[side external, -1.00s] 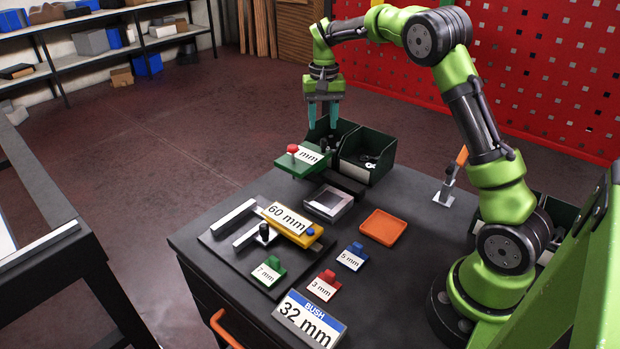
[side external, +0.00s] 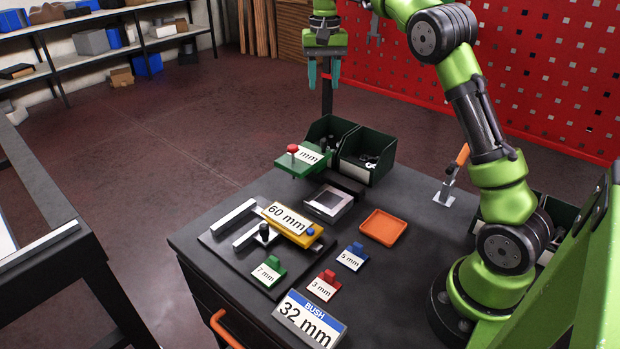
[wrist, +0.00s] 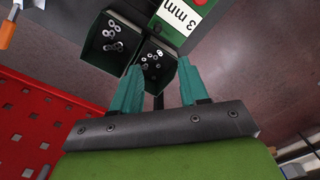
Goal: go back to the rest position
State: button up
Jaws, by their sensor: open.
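My gripper (side external: 324,76) is raised high above the back edge of the table, over the green bins. Its two teal fingers are apart with nothing between them. In the wrist view my gripper (wrist: 158,88) points down towards the bins, its fingers spread. The left green bin (side external: 327,132) holds small dark parts, and the right green bin (side external: 378,145) holds small metal pieces. In the wrist view both bins show metal bushes or rings inside.
A green block with a red knob (side external: 300,160) stands in front of the bins. A yellow 60 mm block (side external: 292,226), an orange tray (side external: 384,227) and small labelled blocks sit on the table. A red perforated panel (side external: 540,80) stands behind. The air around my gripper is clear.

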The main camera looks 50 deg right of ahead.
jog(key=s+a+f+n+t+y, duration=0.1)
jog(key=s+a+n+t, duration=0.1)
jog(key=s+a, duration=0.7)
jog(key=s+a+f+n+t+y, duration=0.1)
jog(key=s+a+n+t, duration=0.2)
jog(key=s+a, duration=0.7)
jog(key=s+t, duration=0.2)
jog(key=s, duration=0.3)
jog(key=shift+s+a, duration=0.15)
jog(key=shift+s, duration=0.05)
